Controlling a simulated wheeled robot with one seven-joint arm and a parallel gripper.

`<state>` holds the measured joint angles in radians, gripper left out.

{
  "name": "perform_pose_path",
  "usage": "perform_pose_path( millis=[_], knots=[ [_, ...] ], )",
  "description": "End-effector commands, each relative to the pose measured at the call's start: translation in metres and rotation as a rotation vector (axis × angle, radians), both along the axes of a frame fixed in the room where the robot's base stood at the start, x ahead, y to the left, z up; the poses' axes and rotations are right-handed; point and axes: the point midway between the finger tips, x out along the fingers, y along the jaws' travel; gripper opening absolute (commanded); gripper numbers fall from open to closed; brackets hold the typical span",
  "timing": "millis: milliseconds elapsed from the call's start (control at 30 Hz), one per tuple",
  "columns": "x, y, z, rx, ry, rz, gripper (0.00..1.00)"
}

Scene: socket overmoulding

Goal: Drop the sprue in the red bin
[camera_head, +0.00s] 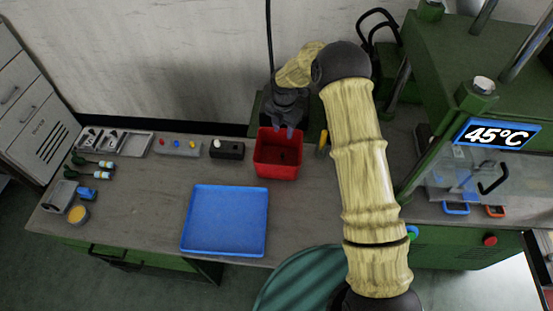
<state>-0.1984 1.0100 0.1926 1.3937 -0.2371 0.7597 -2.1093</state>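The red bin (264,168) stands on the bench near the back, right of the middle of the worktop. My gripper (284,129) points down over the bin's back edge. Its two small fingertips show apart, and I see nothing between them. I cannot make out the sprue in this view. The inside of the bin is dark, and whether anything lies in it is too small to tell.
A blue tray (224,252) lies in front of the bin. A black box (227,150) and a button panel (178,147) stand left of it. Screwdrivers (97,162) lie far left. A green press (455,65) with a 45°C display stands right.

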Motion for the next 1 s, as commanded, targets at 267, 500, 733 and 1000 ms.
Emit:
perform_pose_path(
  millis=[267, 500, 733, 1000],
  knots=[
    [0.001, 0.0, 0.055, 0.001, -0.004, -0.001, 0.39],
    [0.001, 0.0, 0.1, 0.001, -0.003, -0.001, 0.39],
    [0.0, 0.0, 0.117, -0.001, 0.001, 0.0, 0.39],
    [0.0, 0.0, 0.117, -0.001, 0.001, 0.0, 0.39]
  ],
)
